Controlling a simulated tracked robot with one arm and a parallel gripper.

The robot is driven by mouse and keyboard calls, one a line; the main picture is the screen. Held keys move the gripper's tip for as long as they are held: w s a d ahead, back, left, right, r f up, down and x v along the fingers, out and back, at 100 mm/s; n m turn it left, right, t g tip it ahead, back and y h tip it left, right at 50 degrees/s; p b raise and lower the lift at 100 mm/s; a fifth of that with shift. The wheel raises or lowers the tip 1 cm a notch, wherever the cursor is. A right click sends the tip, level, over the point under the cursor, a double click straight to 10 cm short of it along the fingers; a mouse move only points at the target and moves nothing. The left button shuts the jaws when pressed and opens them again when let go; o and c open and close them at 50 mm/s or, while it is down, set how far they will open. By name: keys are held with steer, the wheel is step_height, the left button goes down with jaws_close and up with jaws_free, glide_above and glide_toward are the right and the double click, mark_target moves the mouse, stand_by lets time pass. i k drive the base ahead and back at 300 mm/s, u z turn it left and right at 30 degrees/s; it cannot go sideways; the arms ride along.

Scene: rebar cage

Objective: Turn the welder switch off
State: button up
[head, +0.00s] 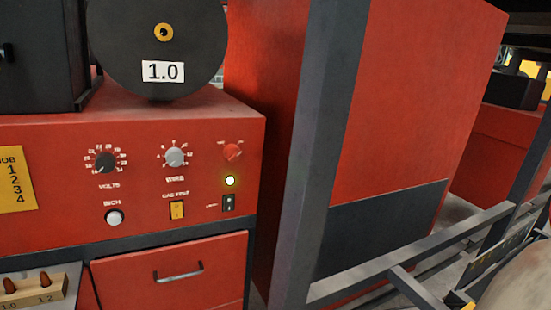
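The red welder (60,215) fills the left of the head view, with its control panel facing me. A red rotary knob (232,151) sits at the panel's upper right, with labels too small to read. I cannot tell for sure which of these is the welder switch. My gripper is not in view.
The panel also has a black volts dial (105,162), a grey dial (175,157), a white button (114,217) and a yellow switch (177,209). A black spool (150,60) stands on top. A grey frame post (320,140) rises right of the panel, before a large red cabinet (425,110).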

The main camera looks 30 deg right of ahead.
mark_target(232, 152)
steer(key=z, duration=0.15)
steer(key=i, duration=1)
steer(key=u, duration=0.05)
